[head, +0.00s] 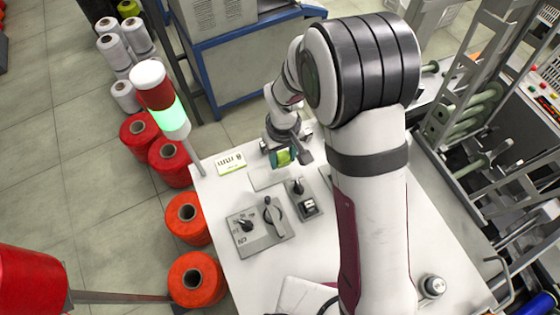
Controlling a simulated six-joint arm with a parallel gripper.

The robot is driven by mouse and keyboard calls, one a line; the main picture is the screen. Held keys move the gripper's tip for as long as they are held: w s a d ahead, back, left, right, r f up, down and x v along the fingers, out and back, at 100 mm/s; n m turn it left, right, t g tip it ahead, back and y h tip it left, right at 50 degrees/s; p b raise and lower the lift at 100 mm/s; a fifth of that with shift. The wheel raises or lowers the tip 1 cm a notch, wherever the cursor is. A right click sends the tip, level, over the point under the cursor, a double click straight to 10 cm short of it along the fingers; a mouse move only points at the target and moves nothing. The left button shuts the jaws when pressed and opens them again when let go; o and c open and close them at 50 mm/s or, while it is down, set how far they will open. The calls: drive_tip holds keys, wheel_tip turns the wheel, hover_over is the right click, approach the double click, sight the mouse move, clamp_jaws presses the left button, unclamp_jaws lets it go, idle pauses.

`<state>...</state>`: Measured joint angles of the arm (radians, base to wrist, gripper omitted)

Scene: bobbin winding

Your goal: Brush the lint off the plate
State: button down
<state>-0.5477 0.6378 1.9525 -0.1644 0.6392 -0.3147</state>
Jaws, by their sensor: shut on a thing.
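My gripper (288,150) is at the far end of the white table, small in the head view and partly covered by my wrist. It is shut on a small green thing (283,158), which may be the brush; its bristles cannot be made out. A pale flat plate (262,181) lies on the table just below the gripper in the picture. Whether the held thing touches the plate cannot be told. No lint can be made out on the plate at this size.
A grey panel with knobs (262,243) and a small switch box (309,205) sit near the plate. A small sign (230,162) stands at the table's far left corner, near a signal lamp (160,98). Red bobbins (188,218) line the floor at left; metal racks stand right.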

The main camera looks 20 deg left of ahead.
drive_tip(key=shift+r, duration=2.55)
drive_tip(key=s+d+r+n, duration=0.1)
drive_tip(key=s+r, duration=0.2)
drive_tip(key=s, duration=0.1)
hover_over(237, 189)
wheel_tip(237, 189, down, 7)
drive_tip(key=shift+d+f, duration=0.1)
drive_tip(key=shift+d, duration=0.05)
wheel_tip(237, 189, down, 4)
drive_tip(key=shift+s+f, duration=0.1)
